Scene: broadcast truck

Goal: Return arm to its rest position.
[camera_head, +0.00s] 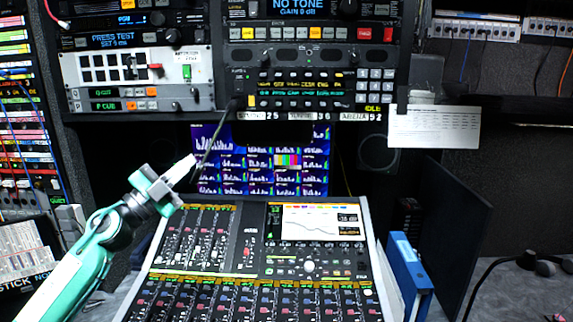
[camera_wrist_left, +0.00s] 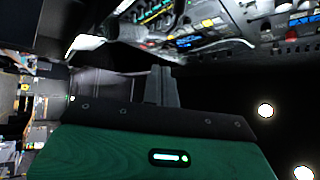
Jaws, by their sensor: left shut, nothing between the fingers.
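My left arm, white and teal, reaches in from the lower left of the head view. Its left gripper (camera_head: 190,165) is in the air above the upper left part of the mixing console (camera_head: 252,235), in front of the multi-picture screen (camera_head: 259,158). Its fingers are together, and I see nothing held between them. In the left wrist view the two dark fingers (camera_wrist_left: 161,86) stand side by side, shut, beyond the green gripper body. My right gripper is not in view.
Rack units with buttons and displays (camera_head: 310,60) rise above the screen. A white paper sheet (camera_head: 434,126) hangs at the right. A blue binder (camera_head: 409,275) stands right of the console, near a dark panel (camera_head: 455,230).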

